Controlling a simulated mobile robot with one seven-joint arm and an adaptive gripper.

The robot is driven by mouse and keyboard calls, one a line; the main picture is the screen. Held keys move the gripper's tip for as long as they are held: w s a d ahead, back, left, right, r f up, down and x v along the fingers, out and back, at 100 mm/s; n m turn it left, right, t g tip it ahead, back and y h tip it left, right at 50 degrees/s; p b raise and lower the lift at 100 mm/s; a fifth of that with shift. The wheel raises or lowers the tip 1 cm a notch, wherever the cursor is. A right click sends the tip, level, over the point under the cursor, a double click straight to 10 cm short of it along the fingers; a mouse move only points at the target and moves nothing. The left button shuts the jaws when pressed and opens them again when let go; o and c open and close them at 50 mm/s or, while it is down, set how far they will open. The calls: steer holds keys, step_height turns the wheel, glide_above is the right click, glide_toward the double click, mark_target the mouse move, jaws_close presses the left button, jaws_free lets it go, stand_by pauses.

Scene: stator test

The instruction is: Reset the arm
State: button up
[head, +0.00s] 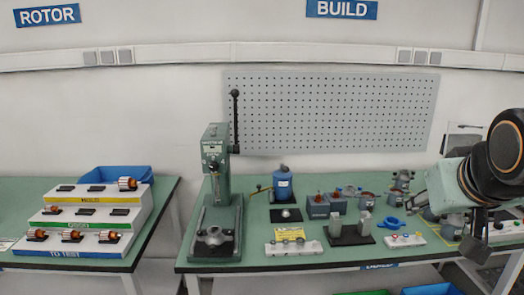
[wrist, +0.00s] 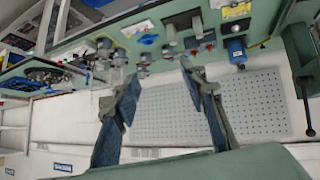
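My gripper (wrist: 160,72) shows in the wrist view with its two dark fingers spread wide apart. Nothing is held between them. The bench and the pegboard show through the gap, turned about in this view. In the head view my arm is at the right edge, raised over the right end of the green bench (head: 330,264). The fingers are hard to make out there against the dark parts of the arm.
A green press (head: 216,190) stands at the bench's left. A blue canister (head: 283,184), grey blocks and small fixtures stand right of it. A pegboard (head: 330,110) hangs behind. A stepped rack (head: 75,245) with rotors stands on the left table. Space above the bench middle is clear.

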steer(key=s+a+f+n+g+y+b, duration=0.15)
steer(key=s+a+f, duration=0.25)
steer(key=a+f, duration=0.5)
steer(key=s+a+f+n+g+y, duration=0.1)
steer(key=s+a+f+g+y, duration=0.15)
steer(key=a+f, duration=0.6)
step_height(320, 180, up, 16)
steer(key=s+a+p, duration=0.1)
steer(key=a+p, duration=0.1)
steer(key=p, duration=1.2)
steer(key=shift+s+r+t+p, duration=0.2)
steer(key=shift+r+t+p, duration=0.1)
steer(key=shift+p, duration=0.1)
